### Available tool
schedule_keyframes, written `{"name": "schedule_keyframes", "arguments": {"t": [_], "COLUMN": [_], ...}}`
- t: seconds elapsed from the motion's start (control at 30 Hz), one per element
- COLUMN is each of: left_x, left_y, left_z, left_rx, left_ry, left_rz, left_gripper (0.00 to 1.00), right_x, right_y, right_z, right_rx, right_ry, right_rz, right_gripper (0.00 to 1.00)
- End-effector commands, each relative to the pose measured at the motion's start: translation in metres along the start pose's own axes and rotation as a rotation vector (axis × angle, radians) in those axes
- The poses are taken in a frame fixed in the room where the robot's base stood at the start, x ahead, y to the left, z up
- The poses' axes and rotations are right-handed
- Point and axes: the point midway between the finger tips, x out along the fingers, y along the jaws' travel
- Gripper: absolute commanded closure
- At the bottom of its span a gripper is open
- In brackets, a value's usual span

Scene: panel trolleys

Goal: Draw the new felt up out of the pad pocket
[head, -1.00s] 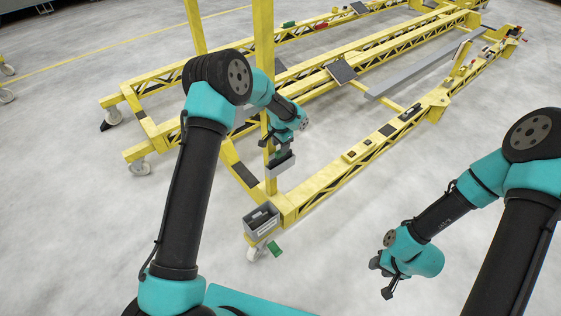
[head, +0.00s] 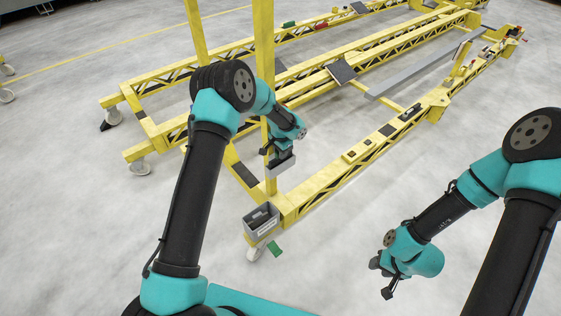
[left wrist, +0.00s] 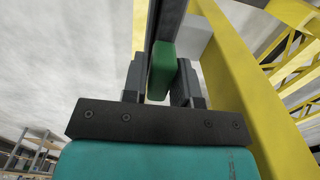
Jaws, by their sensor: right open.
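My left gripper (head: 279,152) is low beside the yellow upright, right over the small grey pad pocket (head: 281,168). In the left wrist view the green felt (left wrist: 161,72) stands between the two dark fingers (left wrist: 160,85). The fingers flank it closely, but I cannot tell whether they press on it. The felt is hidden by the gripper in the head view. My right gripper (head: 383,277) is open and empty, over the floor at the lower right, away from the trolley.
A grey open bin (head: 261,218) sits at the trolley's near corner, with a flat green piece (head: 275,249) low beside it. The yellow upright (head: 264,80) stands close to my left gripper. The trolley's near rail (head: 330,180) runs off to the right.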

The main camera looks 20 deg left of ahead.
Motion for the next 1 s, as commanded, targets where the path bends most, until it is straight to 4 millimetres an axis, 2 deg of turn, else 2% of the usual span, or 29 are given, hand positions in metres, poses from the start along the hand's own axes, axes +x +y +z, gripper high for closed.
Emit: {"name": "schedule_keyframes", "arguments": {"t": [0.03, 0.27, 1.0], "left_x": [0.000, 0.000, -0.011], "left_y": [0.000, 0.000, 0.000], "left_z": [0.000, 0.000, 0.000], "left_rx": [0.000, 0.000, 0.000], "left_ry": [0.000, 0.000, 0.000], "left_rz": [0.000, 0.000, 0.000], "left_gripper": [0.78, 1.00, 1.00], "right_x": [0.000, 0.000, 0.000], "right_y": [0.000, 0.000, 0.000], "right_z": [0.000, 0.000, 0.000], "right_rx": [0.000, 0.000, 0.000], "right_ry": [0.000, 0.000, 0.000], "right_rz": [0.000, 0.000, 0.000], "right_gripper": [0.57, 0.57, 0.57]}}
